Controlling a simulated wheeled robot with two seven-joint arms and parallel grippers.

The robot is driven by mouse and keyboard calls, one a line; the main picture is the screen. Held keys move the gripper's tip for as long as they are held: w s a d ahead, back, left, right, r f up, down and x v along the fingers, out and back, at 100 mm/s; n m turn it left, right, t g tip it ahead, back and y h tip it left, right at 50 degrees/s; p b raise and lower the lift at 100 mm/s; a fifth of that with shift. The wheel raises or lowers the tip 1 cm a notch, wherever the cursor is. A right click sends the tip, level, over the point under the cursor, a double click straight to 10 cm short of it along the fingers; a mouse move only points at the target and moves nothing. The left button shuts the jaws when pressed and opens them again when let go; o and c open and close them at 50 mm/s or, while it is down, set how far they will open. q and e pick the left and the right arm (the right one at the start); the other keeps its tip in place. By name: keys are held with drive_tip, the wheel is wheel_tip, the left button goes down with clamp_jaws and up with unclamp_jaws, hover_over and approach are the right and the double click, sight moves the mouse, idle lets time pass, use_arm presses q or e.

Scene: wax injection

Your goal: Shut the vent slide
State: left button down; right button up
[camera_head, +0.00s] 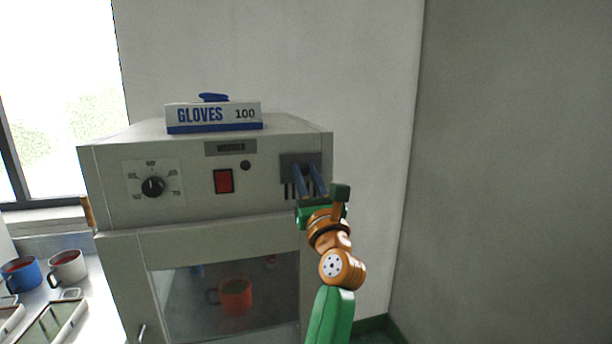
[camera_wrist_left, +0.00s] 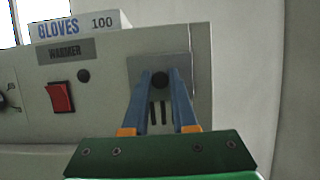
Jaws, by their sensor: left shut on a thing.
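The vent slide is a grey metal plate (camera_wrist_left: 184,67) at the upper right of the warmer's front panel, and it also shows in the head view (camera_head: 287,161). A dark round knob (camera_wrist_left: 159,79) sits on it. Dark vertical vent slots (camera_wrist_left: 158,113) show below the knob. My left gripper (camera_wrist_left: 161,84) is shut on the knob, its blue fingers on either side; it also shows in the head view (camera_head: 307,168). The fingers hide part of the plate and some slots. My right gripper is not in view.
The warmer (camera_head: 215,240) has a dial (camera_head: 153,187), a red switch (camera_head: 223,181) and a glass door with an orange mug (camera_head: 236,296) behind it. A glove box (camera_head: 213,116) lies on top. A blue mug (camera_head: 21,274) and a white mug (camera_head: 68,267) stand at left.

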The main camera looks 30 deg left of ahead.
use_arm(q)
wheel_tip(320, 180, down, 6)
drive_tip(key=b, duration=0.4)
drive_tip(key=shift+r+b, duration=0.2)
drive_tip(key=shift+b, duration=0.15)
drive_tip(key=c, duration=0.7)
unclamp_jaws()
